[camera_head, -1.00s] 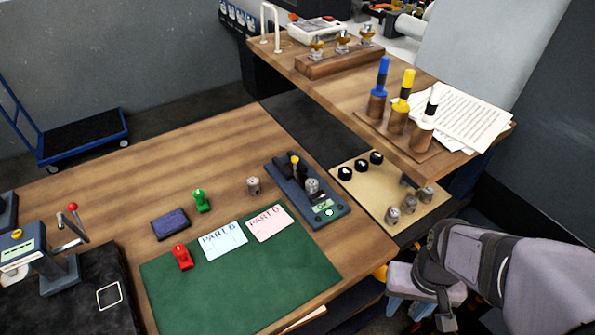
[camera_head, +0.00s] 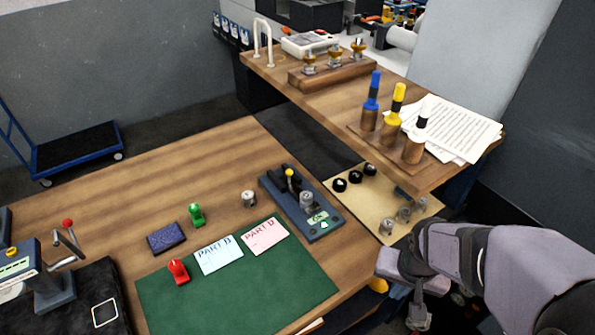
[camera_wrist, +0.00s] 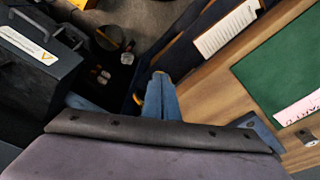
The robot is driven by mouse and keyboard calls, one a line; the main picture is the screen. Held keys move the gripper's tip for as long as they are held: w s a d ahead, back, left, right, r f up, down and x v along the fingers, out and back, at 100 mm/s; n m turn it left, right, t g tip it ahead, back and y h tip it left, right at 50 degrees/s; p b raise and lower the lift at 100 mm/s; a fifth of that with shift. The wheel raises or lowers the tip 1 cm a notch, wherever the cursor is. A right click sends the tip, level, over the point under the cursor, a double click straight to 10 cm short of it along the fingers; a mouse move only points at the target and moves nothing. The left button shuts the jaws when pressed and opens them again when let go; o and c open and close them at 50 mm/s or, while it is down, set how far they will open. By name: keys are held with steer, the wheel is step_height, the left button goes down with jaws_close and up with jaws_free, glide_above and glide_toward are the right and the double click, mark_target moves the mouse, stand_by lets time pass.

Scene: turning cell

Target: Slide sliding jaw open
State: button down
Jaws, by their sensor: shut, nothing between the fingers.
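The clamping fixture (camera_head: 329,232) lies on the wooden bench right of the green mat. It has a dark blue base, a black mechanism (camera_head: 283,179) with a yellow-knobbed lever, a grey cylindrical piece (camera_head: 306,201) and a green label. Which part is the sliding jaw, and how far it is open, I cannot make out. In the wrist view, a blue-grey corner (camera_wrist: 262,130) at the right, probably the fixture's, is partly hidden by my wrist. My gripper (camera_wrist: 159,76) has blue fingers, shut and empty, over the gap beyond the bench edge, apart from the fixture.
The green mat (camera_head: 235,290) bears two part cards, with red and green stamps near it. A tan board (camera_head: 350,205) with black knobs and grey cylinders lies right of the fixture. Upright blue, yellow and white-topped tools (camera_head: 397,112) stand behind. A dark case (camera_wrist: 40,65) is below.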

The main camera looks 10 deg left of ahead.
mark_target(289, 178)
steer(key=w+a+m+t, duration=0.1)
steer(key=w, duration=0.1)
steer(key=w+a+r+m+t, duration=0.1)
steer(key=w+a, duration=0.1)
steer(key=w, duration=0.1)
steer(key=w+a+r+m+p, duration=0.1)
steer(key=w, duration=0.2)
steer(key=shift+w+a+r+t+y, duration=0.2)
steer(key=shift+t+y, duration=0.1)
steer(key=shift+t, duration=0.1)
steer(key=shift+m+t+y, duration=0.5)
steer(key=shift+m+t, duration=0.2)
steer(key=shift+m, duration=0.1)
steer(key=w+a, duration=0.1)
steer(key=w+a+r, duration=0.1)
steer(key=w+a+p, duration=0.1)
steer(key=w+a, duration=0.1)
steer(key=shift+r, duration=0.3)
steer(key=w+a+r+m+t+y, duration=0.1)
steer(key=w+a+r+m+y, duration=0.1)
steer(key=a, duration=0.5)
steer(key=w+a+r+m+t+y+p, duration=0.1)
steer(key=w+a+r+m+y, duration=0.1)
steer(key=a, duration=0.5)
steer(key=shift+w+a+r+t+y+p, duration=0.3)
steer(key=shift+w+a+r+y, duration=0.1)
steer(key=shift+w+r, duration=0.45)
steer(key=shift+w+f, duration=0.15)
